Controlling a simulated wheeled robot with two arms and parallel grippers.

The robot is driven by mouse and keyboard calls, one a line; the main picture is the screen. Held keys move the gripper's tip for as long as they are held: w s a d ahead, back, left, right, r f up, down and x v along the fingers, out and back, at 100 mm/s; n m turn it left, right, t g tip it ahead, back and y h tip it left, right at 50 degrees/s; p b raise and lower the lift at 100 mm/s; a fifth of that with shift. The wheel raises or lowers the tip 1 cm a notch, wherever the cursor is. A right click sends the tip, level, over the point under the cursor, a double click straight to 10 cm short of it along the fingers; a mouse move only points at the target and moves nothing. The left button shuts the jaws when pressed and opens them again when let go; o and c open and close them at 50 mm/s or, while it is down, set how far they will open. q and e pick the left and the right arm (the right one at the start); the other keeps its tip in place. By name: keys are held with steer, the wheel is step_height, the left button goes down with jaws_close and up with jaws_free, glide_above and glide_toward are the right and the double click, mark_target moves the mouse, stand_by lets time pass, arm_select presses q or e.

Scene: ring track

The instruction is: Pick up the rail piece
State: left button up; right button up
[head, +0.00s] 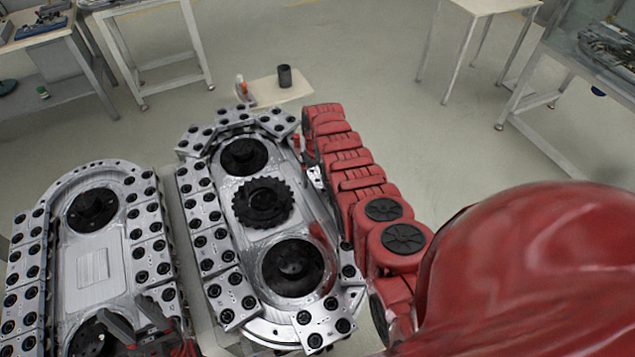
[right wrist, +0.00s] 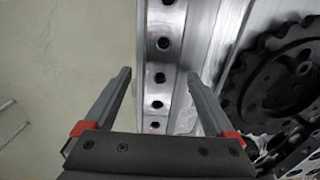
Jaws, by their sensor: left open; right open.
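Silver rail pieces with black round rollers line the middle ring track (head: 325,310); one of these rail pieces (head: 232,297) sits at its lower left. I cannot tell which piece the task means. My right gripper (right wrist: 159,76) is open in the right wrist view. Its fingers lie either side of a silver strip with a row of dark holes (right wrist: 160,45), along the track's edge. I cannot tell whether they touch it. In the head view my red right arm mostly hides that gripper. My left gripper (head: 132,320) is open and empty-looking over the left ring track (head: 95,265).
Black toothed wheels sit inside the middle track; one (head: 262,203) also shows in the right wrist view (right wrist: 285,85). A small board (head: 268,92) with a dark cup (head: 285,76) lies beyond. Tables stand at the back. The floor (head: 370,60) between them is clear.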

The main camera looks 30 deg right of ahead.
jaws_close()
stand_by(0.3)
steer(key=shift+r, duration=0.2)
stand_by(0.4)
